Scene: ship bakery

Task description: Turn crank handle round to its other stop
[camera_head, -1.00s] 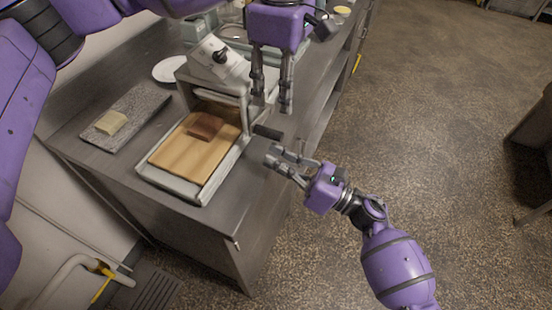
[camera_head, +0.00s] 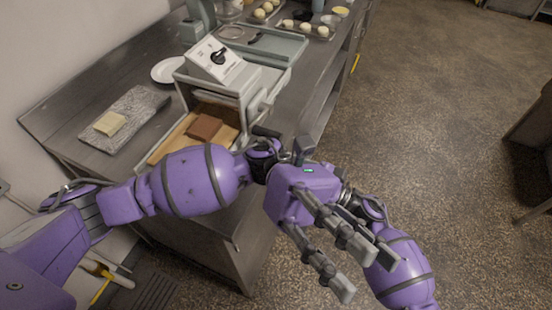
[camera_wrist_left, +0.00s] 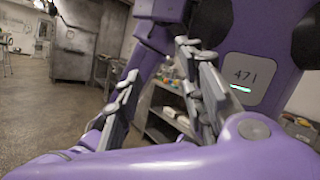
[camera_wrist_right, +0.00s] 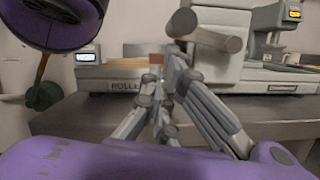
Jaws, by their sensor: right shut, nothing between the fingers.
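The dough roller machine (camera_head: 235,82) stands on the steel counter. Its crank handle has a dark grip (camera_head: 266,131) at the machine's right side in the head view. In the right wrist view the crank handle (camera_wrist_right: 212,36) shows as a grey cylinder pointing toward the camera. My right gripper (camera_wrist_right: 164,78) is shut and empty, its fingers below and left of the grip in that view. In the head view it is mostly hidden behind my left gripper (camera_head: 350,268), which is open and empty, fingers pointing down and right over the floor. It shows close up in the left wrist view (camera_wrist_left: 160,88).
A brown block (camera_head: 204,127) lies on the wooden board at the machine's front, partly covered by my left arm. A stone slab (camera_head: 148,108) with a pale block, a white plate (camera_head: 168,69) and trays share the counter. Open floor lies to the right.

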